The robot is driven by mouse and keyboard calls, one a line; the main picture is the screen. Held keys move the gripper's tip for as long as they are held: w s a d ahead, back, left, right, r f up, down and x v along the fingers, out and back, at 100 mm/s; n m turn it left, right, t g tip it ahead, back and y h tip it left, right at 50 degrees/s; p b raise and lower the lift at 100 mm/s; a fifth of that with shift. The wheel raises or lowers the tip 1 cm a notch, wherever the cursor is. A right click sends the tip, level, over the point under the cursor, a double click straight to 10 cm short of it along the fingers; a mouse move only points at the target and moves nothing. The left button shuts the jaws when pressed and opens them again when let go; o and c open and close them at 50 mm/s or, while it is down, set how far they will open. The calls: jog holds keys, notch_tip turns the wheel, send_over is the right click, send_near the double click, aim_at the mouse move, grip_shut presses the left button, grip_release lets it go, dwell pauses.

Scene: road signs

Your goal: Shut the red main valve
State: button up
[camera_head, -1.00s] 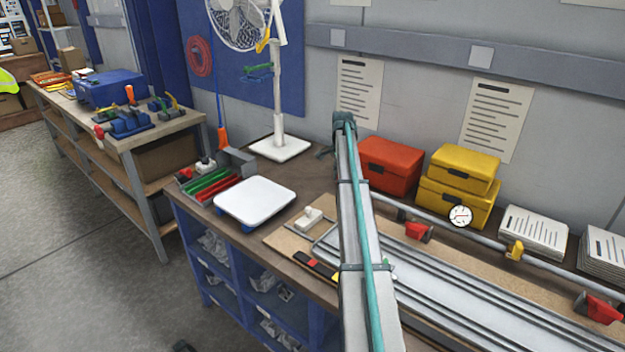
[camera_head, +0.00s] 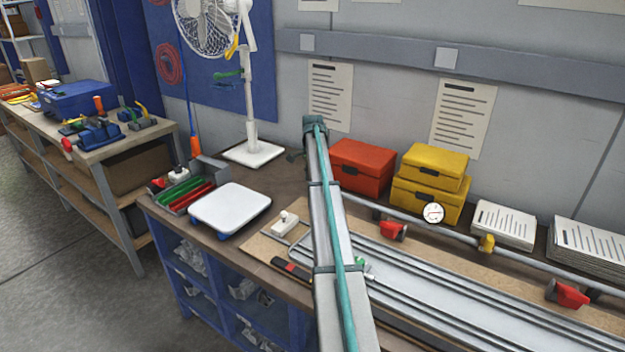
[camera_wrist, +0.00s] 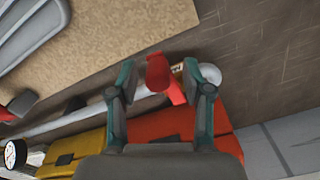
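A red valve handle (camera_wrist: 158,74) sits on the grey pipe (camera_wrist: 70,122) near its rounded end in the wrist view. It lies at an angle across the pipe. My gripper (camera_wrist: 161,77) is open, with one finger on each side of this handle and a visible gap to each. Farther right on the pipe are a red handle (camera_head: 393,231), a yellow handle (camera_head: 487,243) and another red handle (camera_head: 567,294).
A red box (camera_head: 362,167) and stacked yellow boxes (camera_head: 428,187) stand behind the pipe, close to my gripper. A round gauge (camera_head: 433,213) sits on the pipe. Paper stacks (camera_head: 503,224) lie to the right. A white scale (camera_head: 230,208) and a fan (camera_head: 250,130) are left.

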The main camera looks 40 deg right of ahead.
jog(key=shift+r, duration=0.1)
notch_tip(320, 180, up, 12)
dwell(0.6)
dwell(0.4)
